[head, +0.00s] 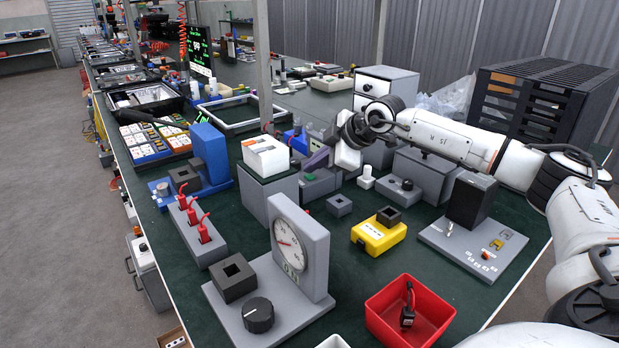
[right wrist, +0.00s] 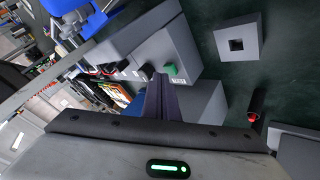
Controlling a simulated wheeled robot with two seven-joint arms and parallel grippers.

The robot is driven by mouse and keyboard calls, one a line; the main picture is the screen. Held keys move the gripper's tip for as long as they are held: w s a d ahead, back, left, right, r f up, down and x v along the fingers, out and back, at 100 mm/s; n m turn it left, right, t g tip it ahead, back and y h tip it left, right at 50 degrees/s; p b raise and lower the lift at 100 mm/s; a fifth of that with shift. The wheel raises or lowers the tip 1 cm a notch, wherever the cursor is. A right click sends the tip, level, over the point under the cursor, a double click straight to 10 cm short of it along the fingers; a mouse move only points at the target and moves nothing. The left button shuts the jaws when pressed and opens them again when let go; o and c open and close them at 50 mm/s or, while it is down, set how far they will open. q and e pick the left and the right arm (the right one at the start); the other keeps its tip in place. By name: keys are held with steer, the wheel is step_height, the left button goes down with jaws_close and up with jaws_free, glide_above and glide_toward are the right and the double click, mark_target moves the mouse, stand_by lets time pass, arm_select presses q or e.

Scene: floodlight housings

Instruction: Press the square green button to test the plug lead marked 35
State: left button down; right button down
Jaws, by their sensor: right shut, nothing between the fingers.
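The square green button (right wrist: 171,70) sits on a grey box (right wrist: 182,52), above a small white label, in the right wrist view. Red plug leads (head: 204,232) stand in a grey strip. No marking 35 is readable. My left gripper is out of view.
A grey dial gauge (head: 300,247) stands in front, beside a red bin (head: 385,300) holding a black plug (head: 408,305). A yellow block (head: 378,234) and a small grey block (head: 339,205) lie nearby. A white-topped box (head: 268,188) stands left of my gripper.

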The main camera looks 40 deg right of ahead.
mark_target(314, 180)
steer(key=shift+f+b, duration=0.3)
steer(key=shift+f, duration=0.25)
stand_by(0.6)
steer(key=shift+r, duration=0.1)
steer(key=shift+r+p, duration=0.65)
steer(key=shift+r, duration=0.15)
step_height(314, 180, up, 5)
steer(key=p, duration=0.3)
steer(key=shift+p, duration=0.4)
stand_by(0.7)
